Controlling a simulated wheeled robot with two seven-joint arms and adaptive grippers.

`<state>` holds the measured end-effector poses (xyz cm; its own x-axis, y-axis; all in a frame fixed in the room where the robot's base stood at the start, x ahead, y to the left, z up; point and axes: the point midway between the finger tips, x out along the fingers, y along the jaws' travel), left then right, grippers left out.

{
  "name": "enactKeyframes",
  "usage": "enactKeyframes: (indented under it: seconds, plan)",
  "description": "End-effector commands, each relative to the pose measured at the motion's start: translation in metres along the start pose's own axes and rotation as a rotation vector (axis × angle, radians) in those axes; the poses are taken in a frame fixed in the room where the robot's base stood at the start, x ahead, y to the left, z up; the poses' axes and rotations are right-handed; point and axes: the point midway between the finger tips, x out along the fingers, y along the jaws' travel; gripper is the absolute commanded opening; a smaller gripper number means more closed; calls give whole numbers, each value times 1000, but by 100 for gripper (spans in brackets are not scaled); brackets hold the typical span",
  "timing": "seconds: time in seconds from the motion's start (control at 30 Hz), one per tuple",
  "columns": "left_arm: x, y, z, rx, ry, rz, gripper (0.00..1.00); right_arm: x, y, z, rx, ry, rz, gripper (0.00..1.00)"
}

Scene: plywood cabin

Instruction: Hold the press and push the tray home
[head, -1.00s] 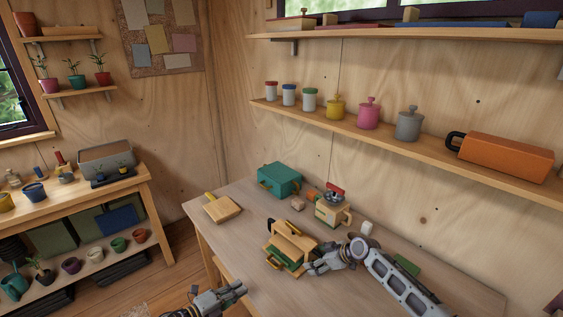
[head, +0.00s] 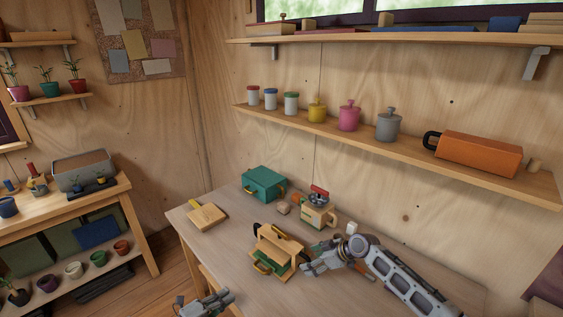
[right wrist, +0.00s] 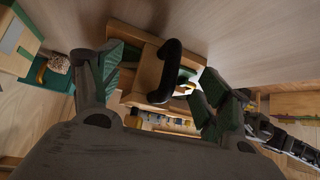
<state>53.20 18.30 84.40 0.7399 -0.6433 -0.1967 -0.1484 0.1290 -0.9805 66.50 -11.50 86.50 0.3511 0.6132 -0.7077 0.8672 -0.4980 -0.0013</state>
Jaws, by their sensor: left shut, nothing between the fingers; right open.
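The press (head: 287,244) is a small wooden box with a black handle, standing on the table. Its green tray (head: 272,260), with a yellow handle, sticks out at the front left. My right gripper (head: 307,267) is open just right of the press. In the right wrist view the press's wooden body (right wrist: 148,77) and black handle (right wrist: 172,66) show between the spread fingers; I cannot tell whether they touch. My left gripper (head: 222,298) is shut and empty, low at the table's near left edge, apart from the press.
A wall shelf (head: 400,155) with jars runs above the table.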

Motion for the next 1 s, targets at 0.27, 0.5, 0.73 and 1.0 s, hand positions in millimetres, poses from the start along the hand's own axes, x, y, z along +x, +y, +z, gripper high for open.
enactKeyframes:
  seconds: [0.27, 0.5, 0.73, 1.0]
  plan:
    - [0, 0, 0, 0, 0, 0, 0, -34, 0, 1, 0, -1, 1, 77]
    - [0, 0, 0, 0, 0, 0, 0, -58, 0, 1, -1, -1, 1, 77]
    - [0, 0, 0, 0, 0, 0, 0, -68, 0, 0, 0, 0, 0, 77]
    - [0, 0, 0, 0, 0, 0, 0, -68, 0, 0, 0, 0, 0, 77]
